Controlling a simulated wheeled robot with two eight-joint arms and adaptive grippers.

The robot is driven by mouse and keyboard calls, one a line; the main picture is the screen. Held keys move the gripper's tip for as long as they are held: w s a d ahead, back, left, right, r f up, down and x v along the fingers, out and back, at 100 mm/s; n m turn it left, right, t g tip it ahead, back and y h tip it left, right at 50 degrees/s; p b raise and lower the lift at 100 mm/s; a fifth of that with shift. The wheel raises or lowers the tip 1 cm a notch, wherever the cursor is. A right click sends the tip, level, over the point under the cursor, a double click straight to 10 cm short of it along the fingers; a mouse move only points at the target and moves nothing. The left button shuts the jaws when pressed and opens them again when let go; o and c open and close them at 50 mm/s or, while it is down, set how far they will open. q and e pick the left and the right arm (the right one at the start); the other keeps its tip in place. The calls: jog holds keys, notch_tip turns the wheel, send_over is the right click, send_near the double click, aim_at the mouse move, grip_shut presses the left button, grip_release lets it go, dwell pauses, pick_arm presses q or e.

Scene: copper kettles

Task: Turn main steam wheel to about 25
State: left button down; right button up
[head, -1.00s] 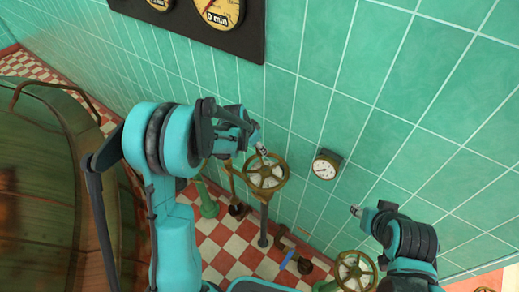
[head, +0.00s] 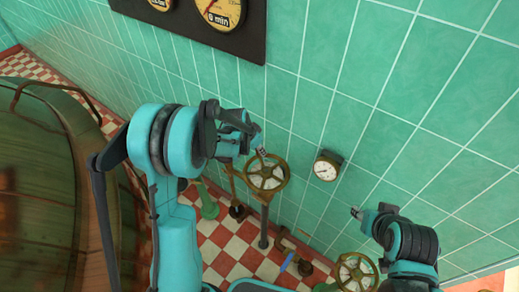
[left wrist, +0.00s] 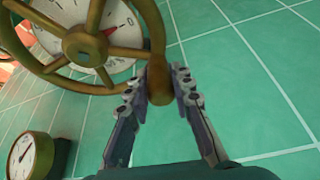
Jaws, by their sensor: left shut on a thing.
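A brass spoked handwheel (head: 267,173) stands in front of the green wall, low in the middle of the head view. In the left wrist view its rim and spokes (left wrist: 88,44) fill the upper left, over a white dial (left wrist: 62,12) with a red hand; its figures are partly hidden. My left gripper (head: 262,152) is at the wheel's upper rim. In the left wrist view its fingers (left wrist: 160,84) are shut on the wheel's brown knob (left wrist: 158,70). My right gripper (head: 357,212) is away to the right, touching nothing; its fingers are too small to judge.
A small round gauge (head: 327,165) is on the wall right of the wheel. A second brass handwheel (head: 343,277) is below, near my right arm. A dark panel (head: 250,38) with large dials is above. A big copper kettle (head: 50,200) stands at left.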

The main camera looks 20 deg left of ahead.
aim_at(247, 163)
pick_arm(q)
jog(key=s+a+n, duration=0.1)
jog(key=n+y+b, duration=0.1)
jog(key=n, duration=0.1)
jog(key=shift+s+a+t, duration=0.3)
jog(key=shift+s+a, duration=0.05)
jog(key=shift+s, duration=0.05)
jog(key=n, duration=0.1)
jog(key=s+a+n+y+b, duration=0.1)
jog(key=shift+s+n, duration=0.2)
jog(key=shift+n, duration=0.1)
jog(key=shift+s+a, duration=0.25)
jog(key=shift+s, duration=0.75)
jog(key=c, duration=1.3)
grip_release()
jog(key=shift+r, duration=0.1)
